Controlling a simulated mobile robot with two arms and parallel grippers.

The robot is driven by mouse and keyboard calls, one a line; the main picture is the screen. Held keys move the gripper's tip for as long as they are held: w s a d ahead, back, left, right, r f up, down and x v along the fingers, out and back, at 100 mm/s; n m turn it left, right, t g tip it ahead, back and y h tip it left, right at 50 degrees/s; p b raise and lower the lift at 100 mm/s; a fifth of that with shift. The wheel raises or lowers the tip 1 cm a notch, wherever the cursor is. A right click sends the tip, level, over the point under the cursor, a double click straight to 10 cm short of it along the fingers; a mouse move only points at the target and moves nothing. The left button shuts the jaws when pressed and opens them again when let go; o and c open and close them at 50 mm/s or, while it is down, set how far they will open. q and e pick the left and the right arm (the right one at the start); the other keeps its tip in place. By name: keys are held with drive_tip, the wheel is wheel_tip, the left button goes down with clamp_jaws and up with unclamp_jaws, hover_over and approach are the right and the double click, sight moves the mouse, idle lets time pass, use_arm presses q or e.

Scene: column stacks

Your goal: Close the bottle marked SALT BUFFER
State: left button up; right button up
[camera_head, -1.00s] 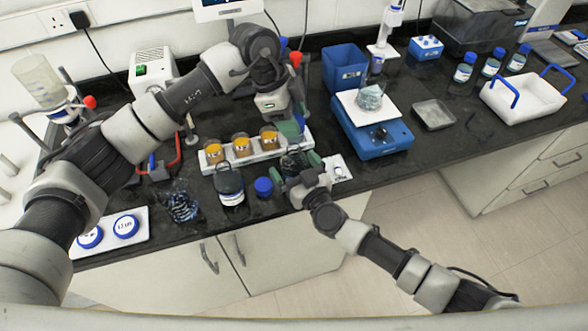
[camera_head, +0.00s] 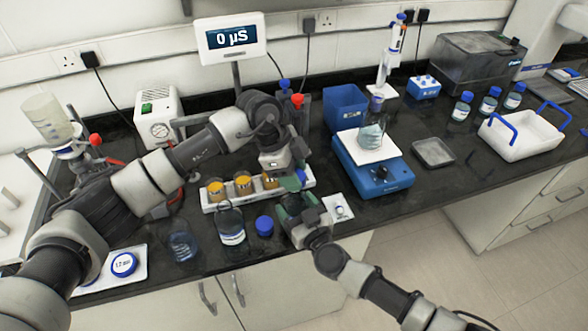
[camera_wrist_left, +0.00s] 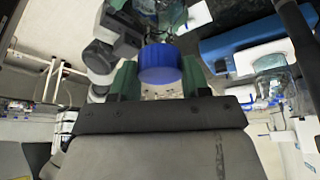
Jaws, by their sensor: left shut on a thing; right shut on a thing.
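My left gripper (camera_head: 292,180) is shut on a blue screw cap (camera_wrist_left: 160,63), which shows clearly between the green fingers in the left wrist view. My right gripper (camera_head: 297,207) is just below it in the head view, shut on a clear glass bottle (camera_wrist_left: 170,14). That bottle is mostly hidden by the grippers, and I cannot read its label. The cap is close to the bottle; I cannot tell whether they touch. Another clear bottle with a white label (camera_head: 232,228) stands on the bench to the left, its lettering too small to read.
A loose blue cap (camera_head: 264,226) lies left of my right gripper. A white rack (camera_head: 211,206) with orange-filled jars is behind. A blue stirrer (camera_head: 378,178) bearing a flask (camera_head: 371,134) stands to the right. A glass beaker (camera_head: 182,247) is near the front edge.

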use_arm(q)
drive_tip(key=shift+f, duration=0.25)
drive_tip(key=shift+f, duration=0.1)
drive_tip(key=shift+f, duration=0.8)
drive_tip(key=shift+f, duration=0.55)
idle(0.3)
use_arm(e)
drive_tip(key=c, duration=0.4)
use_arm(q)
drive_tip(key=m+g, duration=0.1)
drive_tip(key=m, duration=0.1)
drive_tip(key=shift+w+m, duration=0.1)
drive_tip(key=shift+m, duration=0.3)
use_arm(e)
drive_tip(key=shift+c, duration=0.2)
use_arm(q)
drive_tip(key=m+g+y, duration=0.1)
drive_tip(key=m, duration=0.3)
drive_tip(key=shift+d, duration=0.15)
drive_tip(key=m+y, duration=0.1)
drive_tip(key=m, duration=0.2)
drive_tip(key=m+g+y, duration=0.1)
drive_tip(key=m, duration=0.2)
